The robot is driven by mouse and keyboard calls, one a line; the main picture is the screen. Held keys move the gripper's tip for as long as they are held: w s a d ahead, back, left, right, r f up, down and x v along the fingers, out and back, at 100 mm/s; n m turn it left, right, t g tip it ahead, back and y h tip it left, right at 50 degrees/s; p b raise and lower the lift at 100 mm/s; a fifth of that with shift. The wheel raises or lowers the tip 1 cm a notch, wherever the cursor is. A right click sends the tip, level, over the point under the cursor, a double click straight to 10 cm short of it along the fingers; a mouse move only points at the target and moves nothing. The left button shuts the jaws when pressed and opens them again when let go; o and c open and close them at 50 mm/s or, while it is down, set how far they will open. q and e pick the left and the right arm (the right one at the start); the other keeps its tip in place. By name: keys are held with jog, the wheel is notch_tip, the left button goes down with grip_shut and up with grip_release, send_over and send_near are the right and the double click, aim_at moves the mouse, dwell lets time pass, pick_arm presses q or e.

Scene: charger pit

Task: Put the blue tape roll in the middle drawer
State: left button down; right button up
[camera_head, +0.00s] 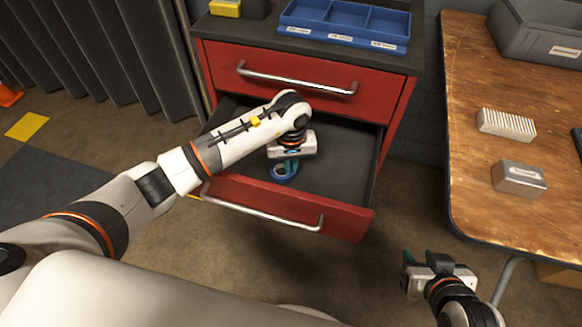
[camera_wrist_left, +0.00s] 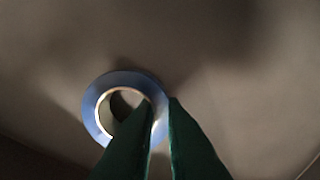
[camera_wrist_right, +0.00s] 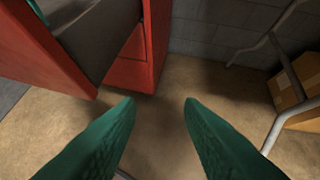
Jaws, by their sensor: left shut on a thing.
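The blue tape roll (camera_head: 282,174) is inside the open drawer (camera_head: 345,165) of the red cabinet, near the drawer's front. It also shows in the left wrist view (camera_wrist_left: 92,108) as a blue ring with a pale inner edge. My left gripper (camera_head: 290,165) reaches down into the drawer and is shut on the roll's wall, one finger inside the ring and one outside. I cannot tell whether the roll touches the drawer floor. My right gripper (camera_wrist_right: 160,100) is open and empty, in the air right of the cabinet; it also shows in the head view (camera_head: 407,262).
A closed red drawer (camera_head: 285,80) is above the open one. A blue divided tray (camera_head: 345,22) and a yellow item (camera_head: 225,8) are on the cabinet top. A wooden table (camera_head: 480,190) at right holds a ribbed block (camera_head: 506,124), a metal box (camera_head: 519,178) and a grey bin (camera_head: 540,35).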

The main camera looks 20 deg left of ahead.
aim_at(291, 169)
pick_arm(q)
jog(key=shift+f, duration=0.3)
pick_arm(e)
jog(key=shift+w+a+r, duration=0.1)
jog(key=shift+w+r, duration=0.1)
jog(key=shift+w, duration=0.05)
jog(key=shift+w+t, duration=0.1)
jog(key=shift+t, duration=0.2)
pick_arm(q)
jog(key=shift+f, duration=0.15)
jog(key=c, duration=1.5)
grip_release()
pick_arm(e)
jog(key=shift+w+a+r+t, duration=0.15)
jog(key=shift+w+r+t, duration=0.15)
jog(key=shift+w+r, duration=0.05)
